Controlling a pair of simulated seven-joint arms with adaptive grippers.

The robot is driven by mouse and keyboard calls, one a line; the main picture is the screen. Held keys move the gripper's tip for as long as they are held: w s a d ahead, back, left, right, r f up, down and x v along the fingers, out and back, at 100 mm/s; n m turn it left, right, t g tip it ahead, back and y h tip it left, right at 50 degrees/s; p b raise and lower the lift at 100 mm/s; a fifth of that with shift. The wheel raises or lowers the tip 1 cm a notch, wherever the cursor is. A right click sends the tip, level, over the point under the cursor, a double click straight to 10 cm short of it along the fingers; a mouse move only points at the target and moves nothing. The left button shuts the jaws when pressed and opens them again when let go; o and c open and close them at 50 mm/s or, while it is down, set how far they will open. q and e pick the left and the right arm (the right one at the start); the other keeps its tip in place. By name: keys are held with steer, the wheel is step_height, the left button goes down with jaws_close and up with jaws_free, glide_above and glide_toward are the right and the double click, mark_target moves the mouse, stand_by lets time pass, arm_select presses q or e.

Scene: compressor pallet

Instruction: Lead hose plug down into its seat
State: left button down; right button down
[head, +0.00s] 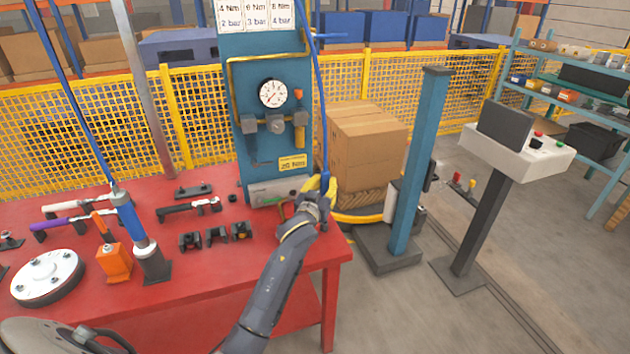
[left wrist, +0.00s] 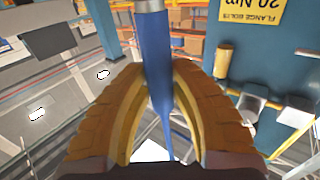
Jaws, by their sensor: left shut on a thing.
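My left gripper (head: 328,186) is at the right end of the red table, beside the foot of the blue panel. Its yellow fingers close from both sides on the blue hose plug (left wrist: 157,50), also seen in the left wrist view (left wrist: 160,100). A silver collar (left wrist: 149,5) shows at the plug's end, at the top of that view. The blue hose (head: 319,90) runs up from the gripper in the head view. The plug's tip is hidden by the gripper there. I cannot make out the seat for certain. My right gripper is not in view.
The blue panel (head: 272,60) with a gauge (head: 272,93) stands close left of the gripper. A cardboard box (head: 365,140) and a blue post (head: 415,170) are to the right. Tools and black holders (head: 215,236) lie on the red table (head: 190,285).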

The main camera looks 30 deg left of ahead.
mark_target(325, 194)
arm_select(q)
steer(key=shift+r, duration=0.1)
stand_by(0.3)
steer(key=shift+f, duration=2.05)
steer(key=shift+f, duration=2)
steer(key=c, duration=1.2)
jaws_free()
steer(key=shift+o, duration=0.2)
steer(key=shift+f, duration=0.1)
steer(key=shift+s, duration=0.15)
steer(key=s+d, duration=0.1)
steer(key=s, duration=1)
steer(key=shift+s+d, duration=0.25)
steer(key=shift+s, duration=0.1)
